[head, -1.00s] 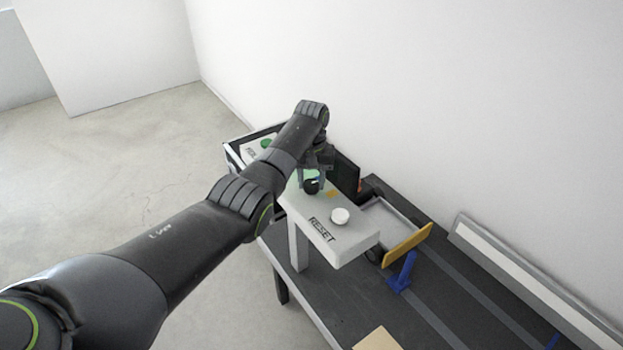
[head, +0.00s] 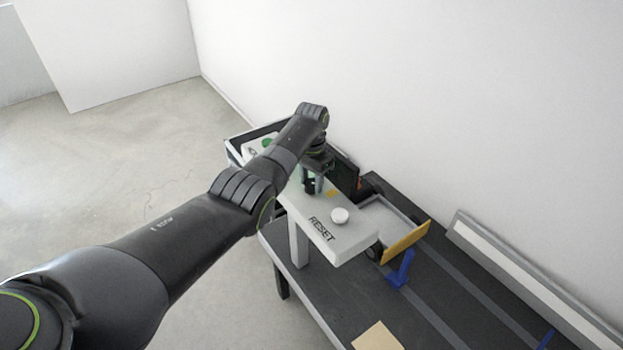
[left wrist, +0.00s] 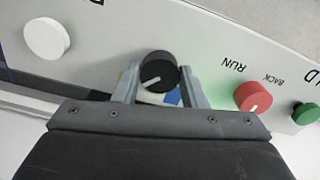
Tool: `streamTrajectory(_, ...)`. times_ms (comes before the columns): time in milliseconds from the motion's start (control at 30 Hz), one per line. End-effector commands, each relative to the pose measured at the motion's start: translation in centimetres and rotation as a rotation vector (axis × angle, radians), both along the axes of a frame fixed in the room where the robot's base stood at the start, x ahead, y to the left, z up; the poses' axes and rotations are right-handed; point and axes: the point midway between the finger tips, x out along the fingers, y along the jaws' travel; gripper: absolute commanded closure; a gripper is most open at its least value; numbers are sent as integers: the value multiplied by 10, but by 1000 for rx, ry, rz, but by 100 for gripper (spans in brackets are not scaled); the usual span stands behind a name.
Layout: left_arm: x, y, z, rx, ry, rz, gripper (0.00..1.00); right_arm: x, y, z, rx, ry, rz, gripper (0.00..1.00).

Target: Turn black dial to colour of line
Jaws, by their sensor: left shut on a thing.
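The black dial (left wrist: 159,70) sits on the grey control panel (left wrist: 205,50), between the fingers of my left gripper (left wrist: 158,80). A white pointer line on the dial aims to the lower left in the left wrist view. Patches of yellow, blue and green show partly around the dial; the fingers and gripper body hide the rest. In the head view my left gripper (head: 313,186) is over the panel (head: 345,248), shut on the dial, which is mostly hidden there. My right gripper is not in view.
A white RESET button (head: 340,215) is on the panel's near part. The left wrist view shows a red RUN knob (left wrist: 252,97) and a green button (left wrist: 304,113). A tray with a yellow plate (head: 407,242) and a blue bracket (head: 401,270) stand on the dark table.

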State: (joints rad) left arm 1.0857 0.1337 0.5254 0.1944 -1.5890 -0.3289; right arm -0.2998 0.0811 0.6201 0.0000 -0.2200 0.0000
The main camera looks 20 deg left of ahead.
Motion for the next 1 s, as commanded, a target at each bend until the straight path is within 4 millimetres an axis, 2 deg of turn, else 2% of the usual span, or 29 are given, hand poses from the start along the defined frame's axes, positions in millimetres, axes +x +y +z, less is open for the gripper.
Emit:
streamTrajectory(533,2,0,2,0,-7,-30,85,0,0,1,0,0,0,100)
streamTrajectory(567,2,0,2,0,-7,-30,61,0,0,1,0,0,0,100)
streamTrajectory(700,1,0,2,0,-5,-30,42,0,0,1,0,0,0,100)
streamTrajectory(1000,1,0,1,0,-3,-29,41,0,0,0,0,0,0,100)
